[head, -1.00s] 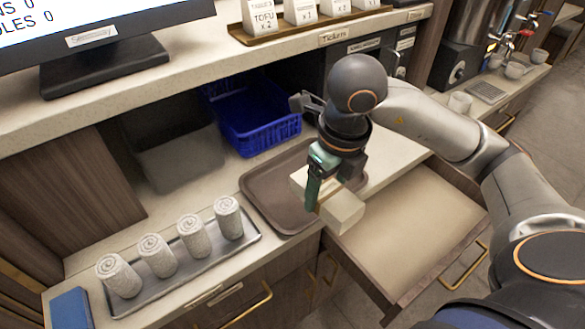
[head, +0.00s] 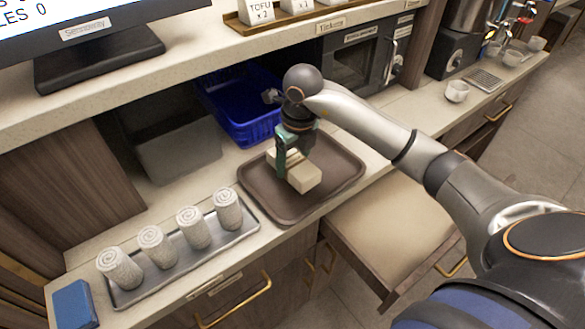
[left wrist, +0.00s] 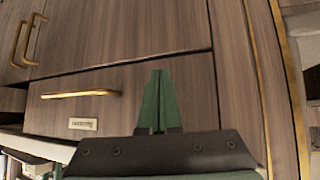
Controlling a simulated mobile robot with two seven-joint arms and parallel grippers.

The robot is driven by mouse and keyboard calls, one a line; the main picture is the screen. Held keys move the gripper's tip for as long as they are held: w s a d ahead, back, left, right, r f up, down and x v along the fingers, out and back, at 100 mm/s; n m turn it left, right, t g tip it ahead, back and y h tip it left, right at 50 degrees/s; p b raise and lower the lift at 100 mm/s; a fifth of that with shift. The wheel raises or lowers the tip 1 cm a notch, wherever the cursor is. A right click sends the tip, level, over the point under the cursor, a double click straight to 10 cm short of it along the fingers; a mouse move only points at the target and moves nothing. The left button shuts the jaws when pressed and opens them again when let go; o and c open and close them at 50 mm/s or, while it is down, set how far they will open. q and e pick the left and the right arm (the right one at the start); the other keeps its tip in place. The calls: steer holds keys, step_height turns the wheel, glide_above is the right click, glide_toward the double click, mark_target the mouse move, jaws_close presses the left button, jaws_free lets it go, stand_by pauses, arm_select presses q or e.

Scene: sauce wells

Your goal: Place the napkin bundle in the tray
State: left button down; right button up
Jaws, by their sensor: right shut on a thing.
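The napkin bundle (head: 305,179) is a cream, block-shaped bundle in the head view. My right gripper (head: 286,170) is shut on it, with green fingers on its sides. The bundle is over the middle of the brown tray (head: 290,214) on the counter. I cannot tell whether its underside touches the tray floor. The gripper hides part of the bundle and of the tray's back. My left gripper (left wrist: 159,85) shows only in the left wrist view, its green fingers together and empty, facing wooden cabinet fronts.
A grey tray (head: 185,283) with several rolled towels (head: 228,209) stands left of the brown tray. A blue basket (head: 240,120) is behind it. An open drawer (head: 390,235) juts out at front right. A blue block (head: 73,305) lies at the far left.

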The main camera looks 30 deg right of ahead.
mark_target(292, 170)
steer(key=shift+w+f, duration=0.25)
steer(key=shift+f, duration=0.1)
step_height(292, 170, down, 2)
steer(key=shift+f+p, duration=0.2)
steer(key=shift+p, duration=0.25)
steer(key=shift+f, duration=0.25)
steer(key=shift+f, duration=0.25)
steer(key=o, duration=1.4)
steer(key=shift+r, duration=0.1)
steer(key=shift+c, duration=0.2)
steer(key=r, duration=0.4)
steer(key=s+r, duration=0.1)
steer(key=r, duration=0.3)
steer(key=r+b, duration=0.1)
steer(key=r, duration=0.3)
steer(key=shift+s+d+r, duration=0.15)
steer(key=shift+s, duration=0.1)
